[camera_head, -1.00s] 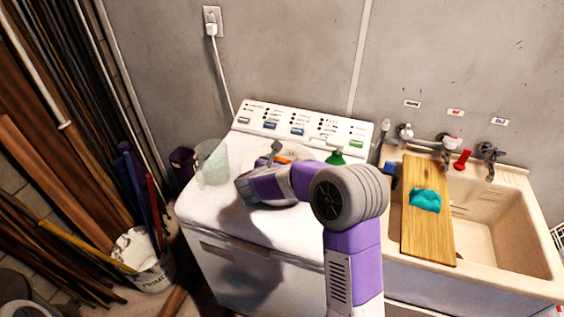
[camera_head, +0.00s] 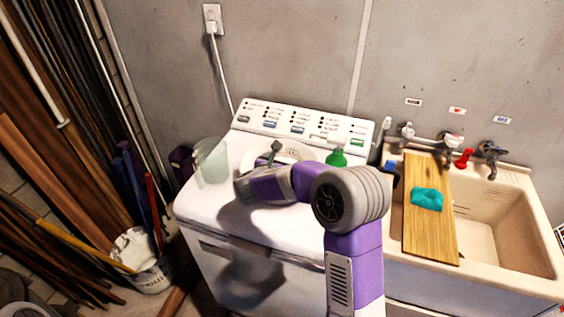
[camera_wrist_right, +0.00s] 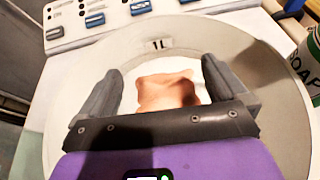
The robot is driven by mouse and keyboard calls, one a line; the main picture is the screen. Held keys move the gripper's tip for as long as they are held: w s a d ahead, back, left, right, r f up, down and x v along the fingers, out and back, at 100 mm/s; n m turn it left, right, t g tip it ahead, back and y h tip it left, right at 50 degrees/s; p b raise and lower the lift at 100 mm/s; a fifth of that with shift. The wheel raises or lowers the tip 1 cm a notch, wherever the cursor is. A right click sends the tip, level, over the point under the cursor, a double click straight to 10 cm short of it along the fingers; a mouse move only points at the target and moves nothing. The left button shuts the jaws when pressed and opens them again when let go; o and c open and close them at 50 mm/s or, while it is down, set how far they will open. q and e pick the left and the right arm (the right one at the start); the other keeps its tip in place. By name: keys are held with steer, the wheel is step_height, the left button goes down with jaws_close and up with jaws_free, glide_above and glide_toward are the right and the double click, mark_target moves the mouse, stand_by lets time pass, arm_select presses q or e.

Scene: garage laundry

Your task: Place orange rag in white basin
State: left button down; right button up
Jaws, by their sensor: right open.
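The white basin (camera_head: 293,152) stands on top of the washing machine, partly hidden behind my right arm. In the right wrist view its round wall (camera_wrist_right: 272,85), marked 1L, surrounds my right gripper. The orange rag (camera_wrist_right: 166,92) shows inside the basin's outline, between and below the open fingers, with its lower edge hidden by the gripper body. It appears clear of both fingers. My right gripper (camera_wrist_right: 161,70) is open over the basin; one finger also shows in the head view (camera_head: 273,152). The rag is hidden in the head view. My left gripper is out of view.
A sink (camera_head: 500,235) at the right carries a wooden board (camera_head: 430,235) with a teal cloth (camera_head: 426,199). The machine's front top is mostly clear.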

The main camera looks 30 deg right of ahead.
steer(key=shift+r+p, duration=0.3)
steer(key=shift+p, duration=0.1)
steer(key=shift+s+a+r+p, duration=0.2)
steer(key=shift+a+r+p, duration=0.15)
steer(key=shift+r+p, duration=0.3)
steer(key=v, duration=1.1)
steer(key=shift+f, duration=0.1)
